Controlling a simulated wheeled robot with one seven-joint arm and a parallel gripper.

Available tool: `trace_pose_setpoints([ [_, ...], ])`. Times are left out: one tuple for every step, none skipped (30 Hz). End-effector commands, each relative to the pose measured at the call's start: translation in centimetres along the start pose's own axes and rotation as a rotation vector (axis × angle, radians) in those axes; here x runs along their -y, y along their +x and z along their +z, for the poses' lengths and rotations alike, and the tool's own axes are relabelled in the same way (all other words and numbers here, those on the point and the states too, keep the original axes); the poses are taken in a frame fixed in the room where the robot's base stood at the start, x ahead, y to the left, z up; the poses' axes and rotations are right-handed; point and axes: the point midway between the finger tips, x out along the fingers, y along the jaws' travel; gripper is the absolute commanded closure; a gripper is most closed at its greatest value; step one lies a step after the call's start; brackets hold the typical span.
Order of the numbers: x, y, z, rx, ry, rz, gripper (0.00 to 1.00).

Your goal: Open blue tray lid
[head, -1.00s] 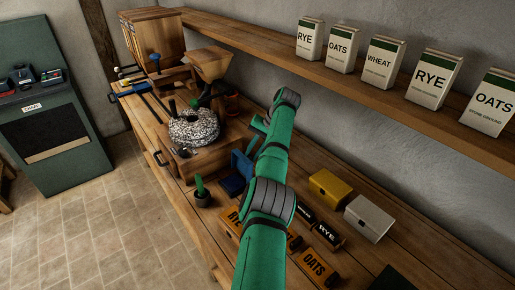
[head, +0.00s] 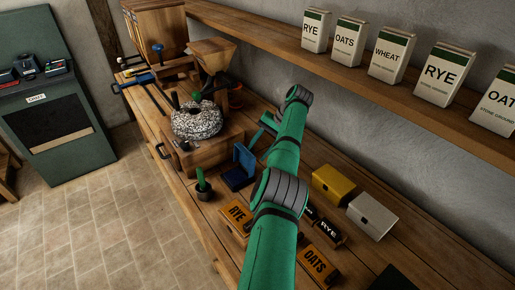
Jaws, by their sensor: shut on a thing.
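The blue tray (head: 236,181) sits on the workbench, left of my arm. Its lid (head: 244,160) stands up, raised from the tray at the back right side. My green arm reaches up over the bench and bends back down towards the lid. My gripper (head: 254,142) shows only in part, close to the top edge of the raised lid. It looks shut on the lid, but its fingertips are small and hard to make out. The inside of the tray is too small to read clearly.
Yellow (head: 333,185) and white (head: 372,215) boxes stand right of my arm. A shelf (head: 420,86) runs above the bench.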

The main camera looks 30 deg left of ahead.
Motion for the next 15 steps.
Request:
trace_pose_setpoints([
  [-0.04,0.47,0.27,0.013,-0.001,0.005,0.63],
  [0.07,0.5,0.28,0.013,-0.002,0.005,0.63],
  [0.19,0.55,0.29,0.013,-0.004,0.004,0.63],
  [0.28,0.58,0.29,0.013,-0.005,0.004,0.63],
  [0.36,0.6,0.3,0.013,-0.006,0.004,0.63],
  [0.45,0.62,0.31,0.014,-0.007,0.004,0.63],
  [0.51,0.64,0.31,0.013,-0.007,0.004,0.63],
  [0.56,0.65,0.31,0.013,-0.008,0.003,0.63],
  [0.63,0.67,0.31,0.013,-0.009,0.003,0.63],
  [0.67,0.67,0.3,0.013,-0.009,0.003,0.63],
  [0.7,0.68,0.3,0.013,-0.009,0.003,0.63],
  [0.72,0.67,0.28,0.012,-0.01,0.003,0.63],
  [0.73,0.66,0.27,0.011,-0.01,0.002,0.63],
  [0.74,0.65,0.25,0.011,-0.01,0.002,0.63],
  [0.75,0.63,0.24,0.01,-0.01,0.002,0.63],
])
